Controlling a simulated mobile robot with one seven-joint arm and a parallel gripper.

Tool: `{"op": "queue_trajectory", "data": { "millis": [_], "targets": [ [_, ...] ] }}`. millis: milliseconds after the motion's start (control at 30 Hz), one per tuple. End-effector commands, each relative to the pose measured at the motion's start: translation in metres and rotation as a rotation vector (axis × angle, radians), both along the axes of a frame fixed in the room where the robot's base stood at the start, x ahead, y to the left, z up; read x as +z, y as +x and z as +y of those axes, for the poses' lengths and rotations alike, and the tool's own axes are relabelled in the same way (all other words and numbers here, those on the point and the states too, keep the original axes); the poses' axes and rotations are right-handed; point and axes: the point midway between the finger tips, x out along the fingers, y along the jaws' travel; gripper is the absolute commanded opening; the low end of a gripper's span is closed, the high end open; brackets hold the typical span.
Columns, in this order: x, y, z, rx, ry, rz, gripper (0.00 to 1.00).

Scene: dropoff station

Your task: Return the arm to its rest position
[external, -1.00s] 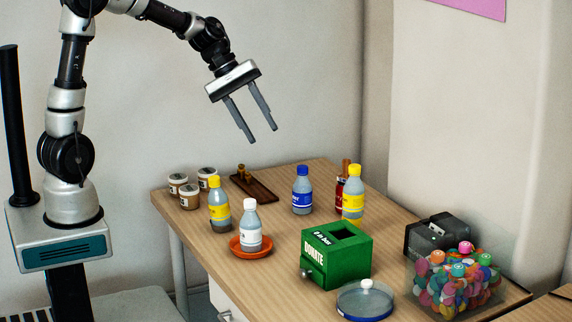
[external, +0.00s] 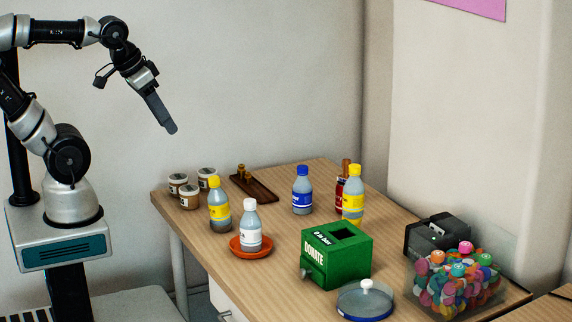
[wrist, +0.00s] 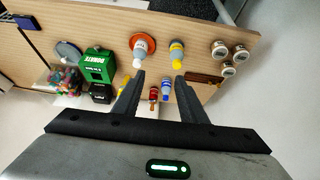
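My gripper (external: 168,128) hangs in the air to the left of the table, above its far left corner, fingers pointing down and right. In the external view it is seen edge-on. In the wrist view my gripper (wrist: 158,78) has its two fingers spread apart with nothing between them, so it is open and empty. My arm is bent, with its upper links drawn back over the base at the left.
The table (external: 280,280) holds bottles, jars (external: 189,197), a wooden tray (external: 254,188), an orange saucer (external: 237,247) with a white-capped bottle (external: 250,225), a green donation box (external: 336,255) and a clear candy container (external: 455,285). The air around my gripper is free.

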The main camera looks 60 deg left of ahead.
Motion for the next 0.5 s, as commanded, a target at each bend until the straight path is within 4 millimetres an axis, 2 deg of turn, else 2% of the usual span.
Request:
{"op": "queue_trajectory", "data": {
  "millis": [167,400,500],
  "targets": [
    [0.04,0.0,0.0,0.001,0.0,0.0,0.38],
    [0.13,0.0,0.0,0.002,-0.001,-0.001,0.38],
    [0.16,0.001,0.0,0.002,-0.001,-0.001,0.38]
  ]
}}
